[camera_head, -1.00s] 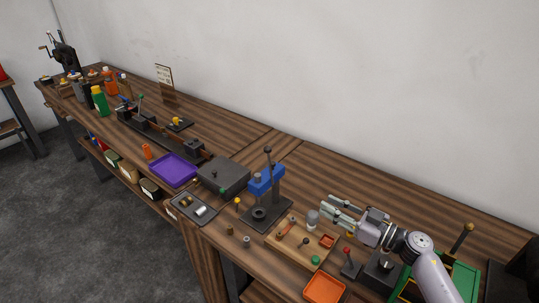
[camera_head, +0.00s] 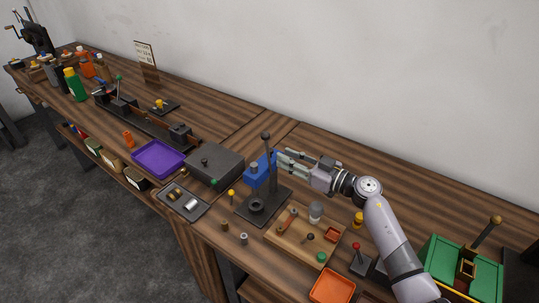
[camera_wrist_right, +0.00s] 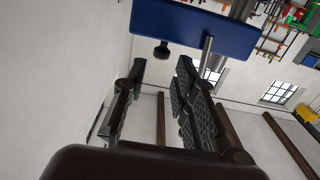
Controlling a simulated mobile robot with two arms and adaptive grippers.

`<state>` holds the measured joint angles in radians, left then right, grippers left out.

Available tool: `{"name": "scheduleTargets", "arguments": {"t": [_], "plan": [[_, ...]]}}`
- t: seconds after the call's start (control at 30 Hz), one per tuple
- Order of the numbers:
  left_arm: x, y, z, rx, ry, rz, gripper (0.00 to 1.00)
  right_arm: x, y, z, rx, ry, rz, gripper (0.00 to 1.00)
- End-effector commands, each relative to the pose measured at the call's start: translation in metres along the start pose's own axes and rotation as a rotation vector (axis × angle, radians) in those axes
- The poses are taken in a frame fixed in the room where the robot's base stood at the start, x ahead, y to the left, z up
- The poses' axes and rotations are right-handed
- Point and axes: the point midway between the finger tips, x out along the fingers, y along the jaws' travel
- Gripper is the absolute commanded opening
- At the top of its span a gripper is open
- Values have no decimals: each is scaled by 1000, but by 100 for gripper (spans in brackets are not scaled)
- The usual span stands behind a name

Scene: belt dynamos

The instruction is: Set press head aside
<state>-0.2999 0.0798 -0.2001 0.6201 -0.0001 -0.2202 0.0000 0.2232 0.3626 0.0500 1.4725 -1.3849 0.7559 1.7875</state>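The press head (camera_head: 259,171) is a blue block on the dark upright post of the press stand (camera_head: 247,208). In the right wrist view the press head (camera_wrist_right: 192,24) is a flat blue block at the top, with a dark knob and a grey rod below it. My right gripper (camera_head: 279,161) is just right of the post at about the head's height. In the wrist view its fingers (camera_wrist_right: 161,72) are apart with nothing between them, and the block is beyond their tips. Part of the head is hidden behind the post in the head view. My left gripper is out of view.
A wooden board (camera_head: 290,246) with small parts is in front of the press. A dark grey box (camera_head: 222,164), a purple tray (camera_head: 157,159) and a metal parts tray (camera_head: 171,203) are to its left. An orange tray (camera_head: 333,287) is at the front edge. The bench behind is clear.

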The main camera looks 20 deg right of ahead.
Motion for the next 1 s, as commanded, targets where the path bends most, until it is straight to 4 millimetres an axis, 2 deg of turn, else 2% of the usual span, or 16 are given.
{"name": "scheduleTargets", "arguments": {"t": [0.03,0.2,0.4,0.77,1.0], "plan": [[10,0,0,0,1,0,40,12,-1,3,0,5,-2,26],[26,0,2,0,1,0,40,43,-1,3,-1,4,-2,26],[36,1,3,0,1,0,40,64,0,2,-1,2,-1,26],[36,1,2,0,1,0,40,68,0,0,1,0,-1,26],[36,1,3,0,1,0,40,68,0,0,0,0,-1,10]]}}
